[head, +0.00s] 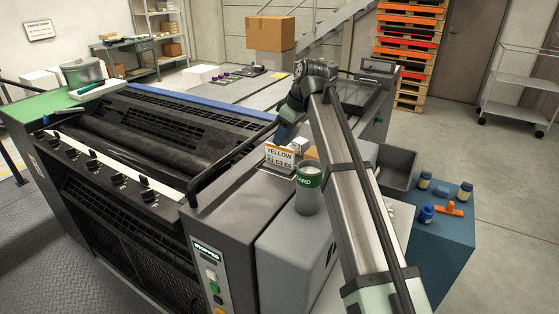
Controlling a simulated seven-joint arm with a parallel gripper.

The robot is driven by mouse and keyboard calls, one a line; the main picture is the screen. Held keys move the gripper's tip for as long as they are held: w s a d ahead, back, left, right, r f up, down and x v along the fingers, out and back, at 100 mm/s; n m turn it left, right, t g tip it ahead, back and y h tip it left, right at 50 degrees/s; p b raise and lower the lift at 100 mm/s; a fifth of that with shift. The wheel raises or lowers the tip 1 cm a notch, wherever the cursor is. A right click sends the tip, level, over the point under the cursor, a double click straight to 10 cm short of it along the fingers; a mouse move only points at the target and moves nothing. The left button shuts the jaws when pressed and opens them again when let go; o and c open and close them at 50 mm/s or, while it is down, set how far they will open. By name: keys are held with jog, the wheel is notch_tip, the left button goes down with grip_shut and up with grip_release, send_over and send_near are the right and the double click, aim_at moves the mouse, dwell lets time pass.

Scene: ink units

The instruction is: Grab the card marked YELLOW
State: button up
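The card marked YELLOW (279,153) is small and white with an orange edge and a line of smaller text under the word. It appears upright, facing the camera, near the inner corner of the machine's grey housing. My gripper (284,137) points down just above and behind the card. Its fingertips are small, dark and partly hidden, so I cannot tell whether they are open or touch the card.
A grey bin (397,167) is to the right. A blue-topped cabinet (447,232) holds small jars and an orange tool (449,209). The black press (150,140) fills the left.

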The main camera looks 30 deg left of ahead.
aim_at(278, 165)
jog(key=shift+d+x, duration=0.15)
jog(key=shift+x, duration=1.6)
jog(key=shift+d+x, duration=0.15)
jog(key=shift+x, duration=1.65)
jog(key=shift+w+f, duration=0.1)
jog(key=shift+f, duration=0.2)
grip_shut()
